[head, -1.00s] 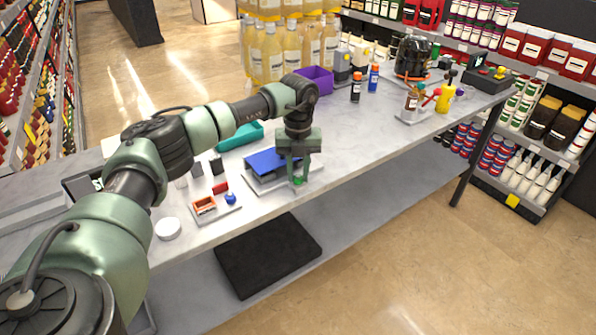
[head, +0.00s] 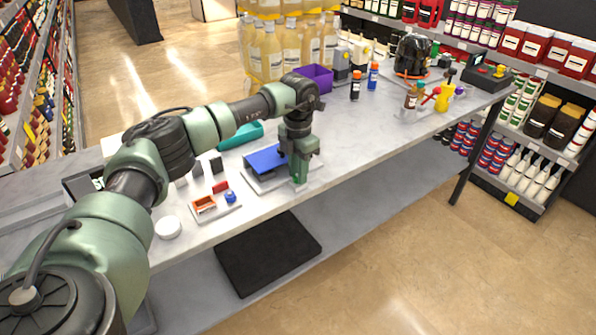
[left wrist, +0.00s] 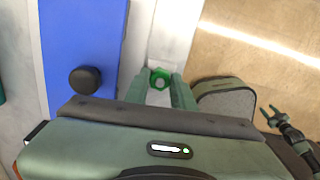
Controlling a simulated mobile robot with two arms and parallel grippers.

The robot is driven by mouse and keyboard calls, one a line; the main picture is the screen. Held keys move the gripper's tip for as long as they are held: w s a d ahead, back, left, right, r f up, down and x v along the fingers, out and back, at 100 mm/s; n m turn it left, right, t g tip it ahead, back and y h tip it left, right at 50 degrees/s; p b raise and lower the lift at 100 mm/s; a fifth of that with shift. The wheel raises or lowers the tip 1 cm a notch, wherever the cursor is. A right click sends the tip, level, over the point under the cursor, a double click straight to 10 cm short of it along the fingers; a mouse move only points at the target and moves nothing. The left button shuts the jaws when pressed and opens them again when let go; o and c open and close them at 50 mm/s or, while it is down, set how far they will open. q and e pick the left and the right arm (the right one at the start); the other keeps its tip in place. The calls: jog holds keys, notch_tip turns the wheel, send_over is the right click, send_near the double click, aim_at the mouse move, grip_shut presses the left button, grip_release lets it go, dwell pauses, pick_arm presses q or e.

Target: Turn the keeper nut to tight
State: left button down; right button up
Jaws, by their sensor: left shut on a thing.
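The vacuum pump has a blue top (head: 264,160) and stands on a grey base plate near the table's front edge. In the left wrist view its blue top (left wrist: 82,45) with a black knob fills the left side. The green keeper nut (left wrist: 160,77) is beside it, between the fingertips of my left gripper (left wrist: 158,88). My left gripper (head: 299,178) points down at the front right of the pump, shut on the nut, which it mostly hides in the head view. My right gripper (left wrist: 268,110) shows small in the left wrist view, its fingers apart and empty.
A small tray with an orange-red box (head: 203,205) and a blue knob (head: 230,197) lies left of the pump. A white round lid (head: 168,228) is at the front left. A purple bin (head: 318,78) and bottles stand behind.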

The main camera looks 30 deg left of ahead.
pick_arm(q)
jog(key=m, duration=0.5)
jog(key=shift+m+b, duration=0.35)
jog(key=shift+m, duration=1.95)
jog(key=shift+r, duration=0.1)
jog(key=c, duration=1.2)
grip_release()
notch_tip(320, 180, up, 8)
jog(key=shift+f+b, duration=0.15)
jog(key=shift+b, duration=0.4)
jog(key=shift+d, duration=0.1)
